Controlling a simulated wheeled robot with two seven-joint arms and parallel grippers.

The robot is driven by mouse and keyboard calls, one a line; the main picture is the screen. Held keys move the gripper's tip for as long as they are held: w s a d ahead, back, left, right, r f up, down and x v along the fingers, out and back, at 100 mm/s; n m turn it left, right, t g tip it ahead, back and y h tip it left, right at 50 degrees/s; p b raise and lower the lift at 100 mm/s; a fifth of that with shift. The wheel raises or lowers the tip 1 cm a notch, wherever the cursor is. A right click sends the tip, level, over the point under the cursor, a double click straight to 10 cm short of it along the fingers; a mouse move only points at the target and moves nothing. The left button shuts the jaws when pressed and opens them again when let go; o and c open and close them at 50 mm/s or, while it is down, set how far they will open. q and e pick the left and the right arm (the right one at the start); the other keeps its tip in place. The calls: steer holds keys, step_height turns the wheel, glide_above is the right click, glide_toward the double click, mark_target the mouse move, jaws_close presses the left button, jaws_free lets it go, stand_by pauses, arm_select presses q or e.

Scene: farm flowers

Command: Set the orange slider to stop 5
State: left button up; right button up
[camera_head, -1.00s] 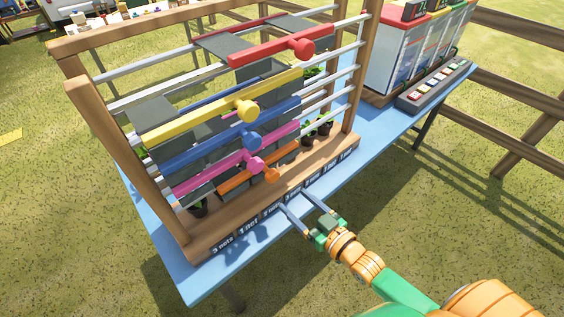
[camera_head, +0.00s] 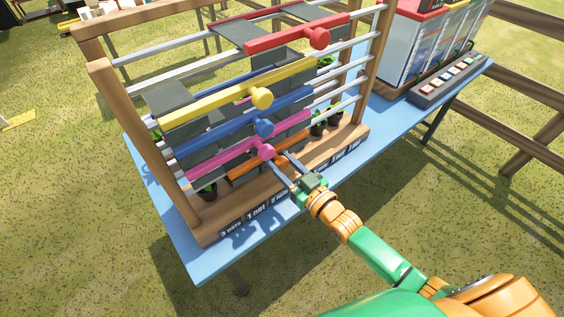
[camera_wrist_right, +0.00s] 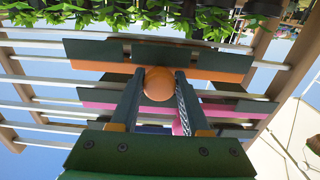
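The orange slider (camera_head: 250,168) is the lowest coloured bar on the wooden frame; its round knob is hidden by my right gripper in the head view. In the right wrist view the orange knob (camera_wrist_right: 158,84) sits between the two fingers, with the orange bar (camera_wrist_right: 215,75) behind it. My right gripper (camera_head: 284,168) is open, with one finger on each side of the knob. A narrow gap seems to show beside the knob; contact is hard to tell. In the wrist view the gripper (camera_wrist_right: 158,90) points straight at the bar. My left gripper is not in view.
Above are the pink (camera_head: 245,155), blue (camera_head: 230,132), yellow (camera_head: 235,97) and red (camera_head: 290,36) sliders. Labels run along the wooden base (camera_head: 222,222). Potted plants (camera_head: 318,128) stand inside. A box with a button panel (camera_head: 450,82) stands right on the blue table (camera_head: 205,265).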

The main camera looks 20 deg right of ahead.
jaws_close()
stand_by(1.1)
